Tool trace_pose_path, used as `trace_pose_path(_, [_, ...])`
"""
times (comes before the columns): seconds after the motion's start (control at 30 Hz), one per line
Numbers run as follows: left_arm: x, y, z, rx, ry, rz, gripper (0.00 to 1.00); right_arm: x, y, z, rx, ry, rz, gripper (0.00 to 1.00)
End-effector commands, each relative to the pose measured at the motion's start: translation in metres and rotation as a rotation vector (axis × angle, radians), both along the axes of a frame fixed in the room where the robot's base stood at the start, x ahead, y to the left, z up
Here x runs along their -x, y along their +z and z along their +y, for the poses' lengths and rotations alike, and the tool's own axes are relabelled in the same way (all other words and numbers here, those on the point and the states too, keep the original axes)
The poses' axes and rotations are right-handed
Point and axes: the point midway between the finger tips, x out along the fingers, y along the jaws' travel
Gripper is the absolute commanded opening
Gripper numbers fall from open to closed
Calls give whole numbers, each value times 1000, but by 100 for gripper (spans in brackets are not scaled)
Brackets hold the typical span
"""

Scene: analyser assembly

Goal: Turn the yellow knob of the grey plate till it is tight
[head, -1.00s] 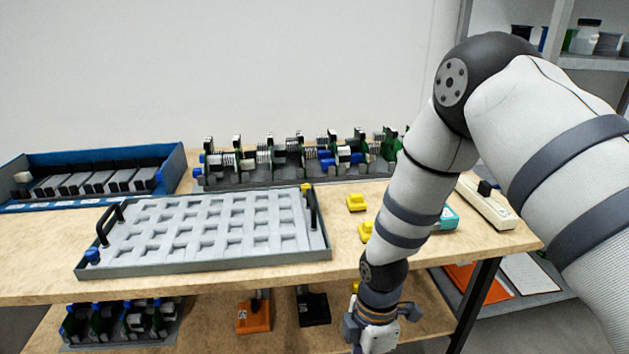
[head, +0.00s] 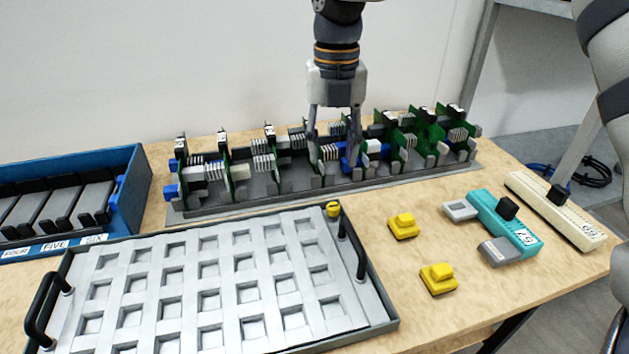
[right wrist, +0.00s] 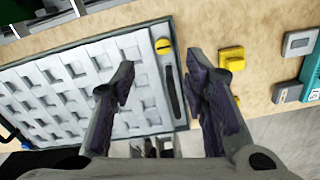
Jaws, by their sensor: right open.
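The grey plate (head: 215,275) is a tray with a grid of square pockets and black handles, lying on the wooden table. Its yellow knob (head: 333,209) sits at the far right corner, near the right handle. In the right wrist view the yellow knob (right wrist: 163,46) shows between the lines of my two fingers, beyond their tips. My right gripper (head: 331,160) points down, open and empty, and appears apart from the knob. In the head view its fingers overlap the rack behind the plate. My left gripper is not in view.
A rack of green boards (head: 290,175) stands behind the plate. A blue bin (head: 125,195) is at the left. Yellow blocks (head: 403,226), a teal device (head: 515,232) and a cream device (head: 560,215) lie right of the plate. Bare table surrounds the yellow blocks.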

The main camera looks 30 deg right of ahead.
Motion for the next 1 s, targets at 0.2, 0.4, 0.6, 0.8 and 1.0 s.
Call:
trace_pose_path(0.2, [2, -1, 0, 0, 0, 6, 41, 2, -54, 0, 2, -1, 8, 41])
trace_pose_path(0.4, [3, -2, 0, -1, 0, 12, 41, 2, -97, 0, 1, -1, 5, 41])
trace_pose_path(0.6, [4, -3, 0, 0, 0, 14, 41, 1, -114, 0, 0, 0, 1, 41])
trace_pose_path(0.8, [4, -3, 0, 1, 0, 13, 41, 1, -115, 0, 0, -1, 0, 41])
trace_pose_path(1.0, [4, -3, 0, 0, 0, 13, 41, 1, -114, 0, 0, -1, -1, 3])
